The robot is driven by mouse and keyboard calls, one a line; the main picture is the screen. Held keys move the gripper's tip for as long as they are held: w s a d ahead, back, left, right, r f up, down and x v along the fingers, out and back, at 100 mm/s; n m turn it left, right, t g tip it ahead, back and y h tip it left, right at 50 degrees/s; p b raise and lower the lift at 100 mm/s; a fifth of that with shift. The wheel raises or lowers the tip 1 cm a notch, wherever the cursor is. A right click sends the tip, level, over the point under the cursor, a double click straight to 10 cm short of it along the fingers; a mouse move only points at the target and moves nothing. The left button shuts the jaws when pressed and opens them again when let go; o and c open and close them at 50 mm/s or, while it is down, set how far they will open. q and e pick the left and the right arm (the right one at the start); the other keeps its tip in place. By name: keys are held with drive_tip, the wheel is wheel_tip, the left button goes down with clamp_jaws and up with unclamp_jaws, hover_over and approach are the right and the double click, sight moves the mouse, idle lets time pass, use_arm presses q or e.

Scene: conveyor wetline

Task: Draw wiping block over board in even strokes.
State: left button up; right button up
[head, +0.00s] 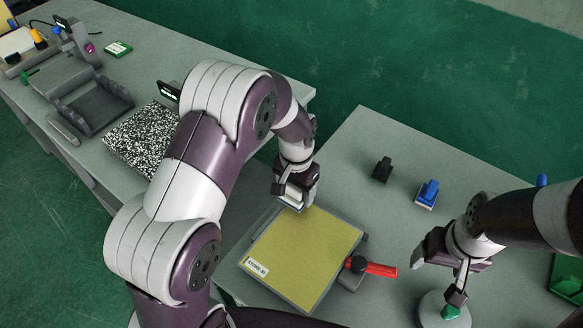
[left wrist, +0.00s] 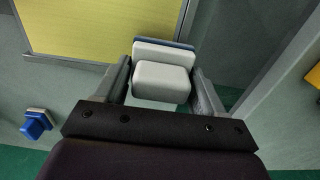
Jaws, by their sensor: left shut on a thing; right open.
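The board (head: 308,255) is a yellow panel in a grey frame, lying on the right-hand table, with a white label at its near-left corner. It also fills the upper left of the left wrist view (left wrist: 95,25). My left gripper (head: 292,195) is at the board's far edge, shut on the wiping block (left wrist: 163,78). The block has a pale grey grip and a pale base with a blue layer. In the head view it is mostly hidden by the fingers; I cannot tell whether it touches the board. My right gripper (head: 438,274) is open and empty, right of the board.
A red-handled clamp (head: 372,267) sits at the board's right edge. A blue block with a white base (head: 427,193) and a black piece (head: 382,169) stand behind. A pale round dish (head: 443,312) is below my right gripper. A speckled slab (head: 140,138) lies on the left table.

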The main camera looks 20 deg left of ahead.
use_arm(q)
drive_tip(key=r+p, duration=0.2)
drive_tip(key=r, duration=0.1)
drive_tip(key=shift+s+d, duration=0.2)
wheel_tip(320, 180, up, 2)
drive_tip(key=shift+w+a+r+p, duration=0.1)
drive_tip(key=shift+p, duration=0.85)
drive_tip(key=shift+r+p, duration=0.45)
drive_tip(key=shift+r, duration=0.1)
drive_tip(key=shift+f, duration=0.15)
